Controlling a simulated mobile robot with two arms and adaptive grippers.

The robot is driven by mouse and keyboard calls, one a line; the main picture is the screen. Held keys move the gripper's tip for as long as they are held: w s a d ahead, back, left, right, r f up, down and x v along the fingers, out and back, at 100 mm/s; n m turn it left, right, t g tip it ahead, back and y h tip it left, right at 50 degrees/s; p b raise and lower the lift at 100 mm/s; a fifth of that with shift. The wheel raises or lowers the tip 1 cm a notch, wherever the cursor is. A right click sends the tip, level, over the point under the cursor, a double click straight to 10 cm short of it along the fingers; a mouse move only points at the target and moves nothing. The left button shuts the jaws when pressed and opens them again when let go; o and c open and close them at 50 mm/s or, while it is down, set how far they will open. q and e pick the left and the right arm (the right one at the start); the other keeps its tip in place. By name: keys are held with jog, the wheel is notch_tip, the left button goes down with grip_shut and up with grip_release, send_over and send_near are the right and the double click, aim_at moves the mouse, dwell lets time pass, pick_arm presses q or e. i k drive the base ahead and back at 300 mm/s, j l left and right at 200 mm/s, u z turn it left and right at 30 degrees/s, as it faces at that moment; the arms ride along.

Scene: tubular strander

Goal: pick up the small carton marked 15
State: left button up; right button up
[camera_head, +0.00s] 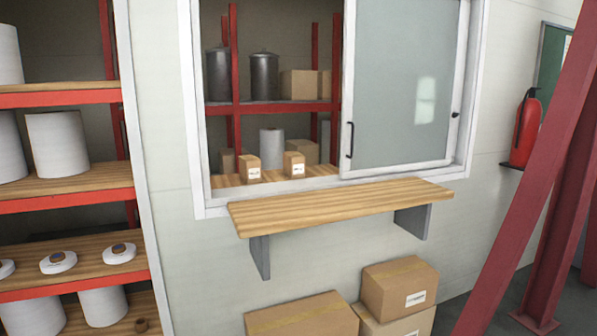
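Two small brown cartons with white labels stand upright on the wooden surface (224,182) just inside the open left half of a window in the wall. The left small carton (249,163) and the right small carton (294,159) are a short gap apart. Their label print is too small to read, so I cannot tell which is marked 15. Neither of my grippers shows in the head view.
A wooden ledge (340,205) juts out below the window and is empty. A sliding pane (400,90) covers the window's right half. Large boxes (400,285) stand below. A shelf rack (65,188) is at left, slanted red beams (530,180) at right.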

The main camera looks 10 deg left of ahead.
aim_at(294, 162)
jog(key=i+l, duration=0.25)
jog(key=i+l+u, duration=0.15)
jog(key=l, duration=0.3)
jog(key=i+l, duration=0.35)
jog(key=i+l+u, duration=0.15)
jog(key=l, duration=0.25)
jog(key=i+l, duration=0.3)
jog(key=l+u, duration=0.05)
jog(key=l, duration=0.05)
